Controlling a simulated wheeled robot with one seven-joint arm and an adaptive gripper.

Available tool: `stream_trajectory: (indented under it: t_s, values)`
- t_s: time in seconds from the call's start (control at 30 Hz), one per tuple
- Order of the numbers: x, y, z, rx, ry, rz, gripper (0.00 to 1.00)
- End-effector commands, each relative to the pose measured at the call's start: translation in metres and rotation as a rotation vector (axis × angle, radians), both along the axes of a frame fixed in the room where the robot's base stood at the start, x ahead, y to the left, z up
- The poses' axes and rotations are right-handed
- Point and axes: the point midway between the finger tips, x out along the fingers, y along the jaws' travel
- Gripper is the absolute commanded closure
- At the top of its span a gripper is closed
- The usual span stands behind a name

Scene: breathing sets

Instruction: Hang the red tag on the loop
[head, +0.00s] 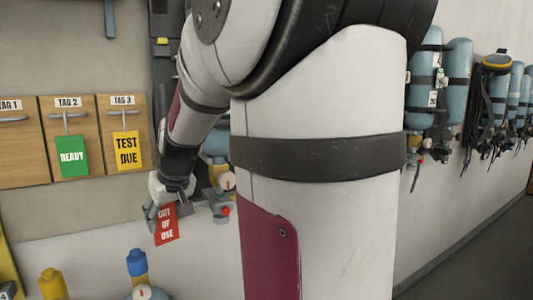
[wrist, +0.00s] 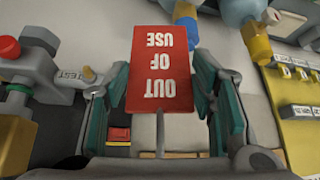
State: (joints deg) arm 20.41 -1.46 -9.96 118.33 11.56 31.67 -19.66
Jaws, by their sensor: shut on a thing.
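The red tag (head: 167,225) reads "OUT OF USE" and hangs slightly tilted from my gripper (head: 163,203) in the head view. In the wrist view the red tag (wrist: 160,68) shows upside down between the fingers of my gripper (wrist: 159,98). A thin grey stem runs from the tag's edge toward the palm. My gripper is shut on the tag. I cannot make out the loop for certain in either view. A breathing set (head: 217,175) with a gauge and a red knob stands just right of my gripper, partly hidden by my arm.
A wooden board (head: 20,150) at left has hooks with a green "READY" tag (head: 73,157) and a yellow "TEST DUE" tag (head: 127,150). Blue- and yellow-topped cylinders (head: 137,263) stand below. More breathing sets (head: 425,90) hang along the right wall. A grey TEST fitting (wrist: 50,75) is left in the wrist view.

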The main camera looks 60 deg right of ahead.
Motion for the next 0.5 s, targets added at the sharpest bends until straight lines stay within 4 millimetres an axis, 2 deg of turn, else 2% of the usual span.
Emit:
stream_trajectory:
  t_s: [0.03,0.23,0.4,0.5]
  values:
    - [-0.021,-0.011,0.022,-0.004,-0.008,-0.027,0.68]
    - [-0.106,-0.037,0.085,-0.004,-0.008,-0.113,0.68]
    - [-0.179,-0.041,0.128,-0.004,-0.005,-0.171,0.68]
    - [-0.214,-0.038,0.146,-0.003,-0.003,-0.196,0.68]
